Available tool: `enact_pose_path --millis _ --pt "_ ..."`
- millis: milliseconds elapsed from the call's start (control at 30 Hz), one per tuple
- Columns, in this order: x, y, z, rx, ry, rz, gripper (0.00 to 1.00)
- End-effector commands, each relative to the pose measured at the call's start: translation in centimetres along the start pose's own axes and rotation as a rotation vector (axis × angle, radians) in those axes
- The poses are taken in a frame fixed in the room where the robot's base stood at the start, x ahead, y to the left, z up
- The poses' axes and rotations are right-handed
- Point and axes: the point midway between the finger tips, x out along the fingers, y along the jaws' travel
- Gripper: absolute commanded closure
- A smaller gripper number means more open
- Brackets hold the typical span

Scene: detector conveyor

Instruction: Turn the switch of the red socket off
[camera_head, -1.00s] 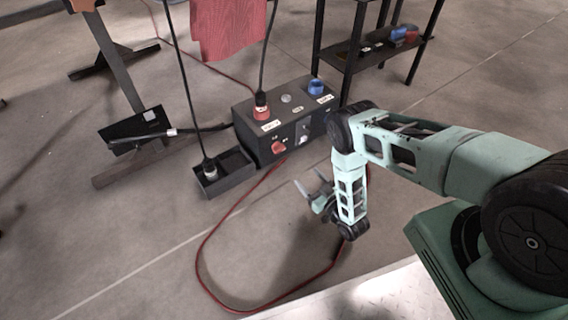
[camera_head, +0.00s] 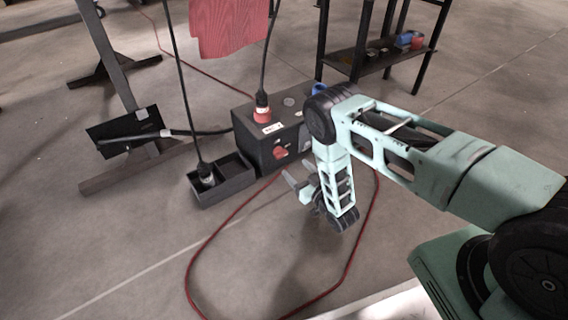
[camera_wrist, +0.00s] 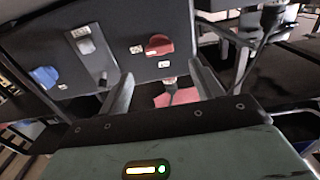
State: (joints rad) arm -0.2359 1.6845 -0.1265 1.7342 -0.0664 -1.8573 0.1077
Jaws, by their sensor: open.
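The dark socket box (camera_head: 252,148) stands on the floor. The red socket (camera_head: 262,114) is on its top with a black plug and cable in it. The red switch knob (camera_head: 281,152) is on the box's front face, below the red socket. It also shows in the wrist view as a red knob (camera_wrist: 159,44) between small white labels. My gripper (camera_head: 297,172) is open and empty in front of the box, its fingers pointing at the front face near the red switch. In the wrist view the red switch lies ahead of my spread fingers (camera_wrist: 160,70), apparently untouched.
A grey lever switch (camera_wrist: 88,46) and a blue knob (camera_wrist: 45,76) share the front face. A black tray (camera_head: 225,182) with a plug adjoins the box. A red cable (camera_head: 192,262) loops over the floor below my arm. A black shelf (camera_head: 375,65) stands behind.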

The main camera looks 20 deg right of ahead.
Motion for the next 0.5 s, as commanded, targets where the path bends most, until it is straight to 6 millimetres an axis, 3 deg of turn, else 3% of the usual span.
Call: enact_pose_path --millis 200,500 --pt "4.6 0.0 0.4 -0.001 0.005 0.0 0.35" --pt "8.0 0.0 0.2 -0.001 0.001 0.0 0.35"
